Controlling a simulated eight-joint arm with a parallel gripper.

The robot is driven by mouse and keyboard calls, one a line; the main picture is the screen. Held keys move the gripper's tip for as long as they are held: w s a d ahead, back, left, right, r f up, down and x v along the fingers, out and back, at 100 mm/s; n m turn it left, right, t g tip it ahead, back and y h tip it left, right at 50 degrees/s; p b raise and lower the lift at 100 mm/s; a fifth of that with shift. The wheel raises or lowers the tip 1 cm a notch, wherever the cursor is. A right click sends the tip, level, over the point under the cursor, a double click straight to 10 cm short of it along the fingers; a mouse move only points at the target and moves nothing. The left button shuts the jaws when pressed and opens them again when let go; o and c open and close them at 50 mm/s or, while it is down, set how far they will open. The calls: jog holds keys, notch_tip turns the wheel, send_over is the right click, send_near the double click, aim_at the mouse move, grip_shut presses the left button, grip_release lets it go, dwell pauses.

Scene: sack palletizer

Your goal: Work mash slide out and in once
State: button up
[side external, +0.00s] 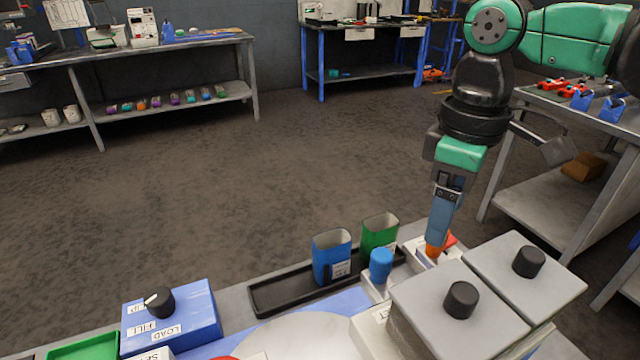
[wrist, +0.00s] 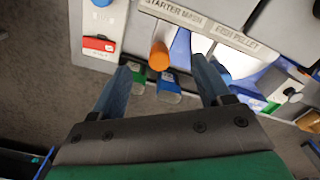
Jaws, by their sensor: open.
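In the wrist view an orange peg-like handle (wrist: 159,56) sticks out by the STARTER MASH label (wrist: 175,13). It appears between the two blue fingers of my open gripper (wrist: 161,65), with visible space on both sides. In the side view my gripper (side external: 437,246) points down beside the grey-lidded hoppers (side external: 440,303), and orange shows right at its fingertips. The fingers overlap there, so I cannot tell whether they touch the handle.
A blue cup (side external: 332,258) and a green cup (side external: 380,233) stand in a black tray (side external: 270,296). A blue knob (side external: 381,263) stands close to my gripper. The FISH PELLET label (wrist: 232,41) sits beside the mash one. A blue control box (side external: 190,320) is front left.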

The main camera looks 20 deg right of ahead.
jog(key=shift+r, duration=1.8)
jog(key=w+d+f+m+t, duration=0.2)
jog(key=d+f+m+t, duration=0.4)
jog(key=d+f, duration=0.3)
jog(key=shift+t, duration=0.6)
